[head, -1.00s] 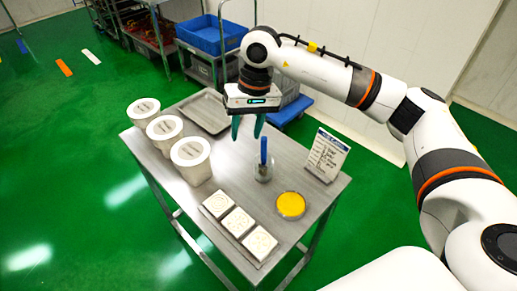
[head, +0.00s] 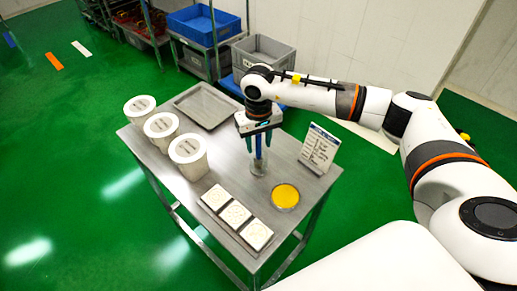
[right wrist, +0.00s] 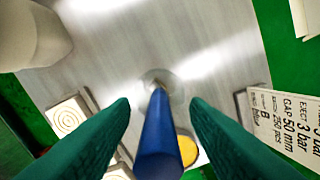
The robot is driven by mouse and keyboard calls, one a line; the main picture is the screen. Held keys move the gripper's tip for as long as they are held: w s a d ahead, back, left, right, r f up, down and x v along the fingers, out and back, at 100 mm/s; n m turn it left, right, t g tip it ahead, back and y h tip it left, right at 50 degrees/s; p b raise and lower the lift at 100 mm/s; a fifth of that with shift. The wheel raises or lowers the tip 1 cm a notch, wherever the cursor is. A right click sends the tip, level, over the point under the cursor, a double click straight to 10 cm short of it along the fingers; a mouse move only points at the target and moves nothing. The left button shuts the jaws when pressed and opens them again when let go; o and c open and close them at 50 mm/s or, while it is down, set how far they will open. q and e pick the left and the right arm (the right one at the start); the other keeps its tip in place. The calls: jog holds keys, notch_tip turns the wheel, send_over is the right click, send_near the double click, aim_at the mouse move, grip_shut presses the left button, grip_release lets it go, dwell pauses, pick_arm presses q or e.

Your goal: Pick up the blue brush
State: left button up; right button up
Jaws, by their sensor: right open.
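The blue brush (right wrist: 161,140) stands upright in a small clear cup (head: 257,166) on the metal table. In the right wrist view its blue handle points up towards the camera, between the two green fingers. My right gripper (head: 258,150) is open and points down over the cup, with a finger on each side of the handle; the fingers also show in the right wrist view (right wrist: 158,130). A gap shows between each finger and the handle. My left gripper is not in view.
A yellow dish (head: 285,195) lies right of the cup, and a sign (head: 319,149) stands behind it. White square moulds (head: 235,214) lie in front. Three white tubs (head: 188,157) line the left edge. A metal tray (head: 207,106) lies at the back.

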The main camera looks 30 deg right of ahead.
jog(key=shift+f, duration=0.6)
grip_shut()
jog(key=shift+r, duration=0.1)
